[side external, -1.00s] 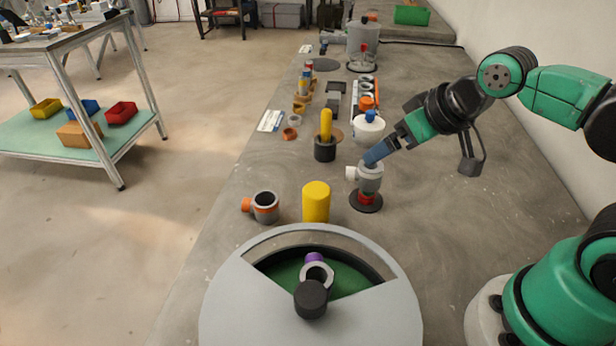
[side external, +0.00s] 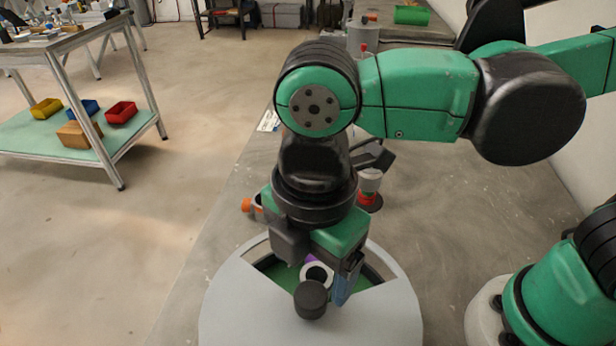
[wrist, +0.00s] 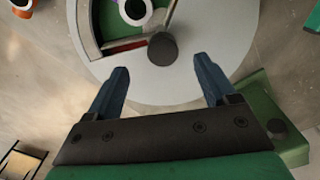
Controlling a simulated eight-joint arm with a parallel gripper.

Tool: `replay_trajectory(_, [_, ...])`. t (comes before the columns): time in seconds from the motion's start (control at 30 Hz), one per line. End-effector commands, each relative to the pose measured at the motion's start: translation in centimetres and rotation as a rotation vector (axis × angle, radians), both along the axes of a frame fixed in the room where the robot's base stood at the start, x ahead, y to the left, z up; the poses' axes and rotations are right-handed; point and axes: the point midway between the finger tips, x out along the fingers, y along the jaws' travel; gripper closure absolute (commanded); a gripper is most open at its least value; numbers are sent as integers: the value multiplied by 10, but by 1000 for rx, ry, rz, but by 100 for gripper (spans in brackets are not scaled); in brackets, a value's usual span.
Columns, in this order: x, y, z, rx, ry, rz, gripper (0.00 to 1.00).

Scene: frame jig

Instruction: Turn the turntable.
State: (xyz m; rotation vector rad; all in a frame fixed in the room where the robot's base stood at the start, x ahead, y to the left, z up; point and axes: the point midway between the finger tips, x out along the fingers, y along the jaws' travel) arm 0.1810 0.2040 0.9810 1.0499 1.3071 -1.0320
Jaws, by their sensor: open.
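The turntable is a round light-grey disc (side external: 245,300) at the front of the bench, also in the wrist view (wrist: 190,85). A wedge opening shows its green inside (side external: 283,277), with a white-and-purple ringed part (side external: 318,274) there. A black round knob (side external: 311,299) stands near the disc's middle, at the opening's point; the wrist view shows it too (wrist: 162,48). My gripper (wrist: 162,66) is open and empty over the disc. Its blue fingers are spread either side of the knob's line in the wrist view, apart from it. In the side view one blue finger (side external: 342,286) shows right of the knob.
A grey fitting on a red and black base (side external: 370,190) stands behind the turntable, partly hidden by my arm. An orange-and-grey fitting (side external: 250,206) is at the left bench edge. My arm hides most of the bench middle. Bare bench (side external: 440,235) lies to the right.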

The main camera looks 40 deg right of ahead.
Motion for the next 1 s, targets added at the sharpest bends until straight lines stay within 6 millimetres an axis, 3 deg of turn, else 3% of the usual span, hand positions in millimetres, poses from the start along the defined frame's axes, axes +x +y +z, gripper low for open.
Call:
replay_trajectory(0.5, [-3, 4, -48, -8, 7, 37, 22])
replay_trajectory(0.9, [-3, 3, -56, -8, 6, 36, 22])
replay_trajectory(1.0, [-3, 3, -56, -8, 6, 36, 47])
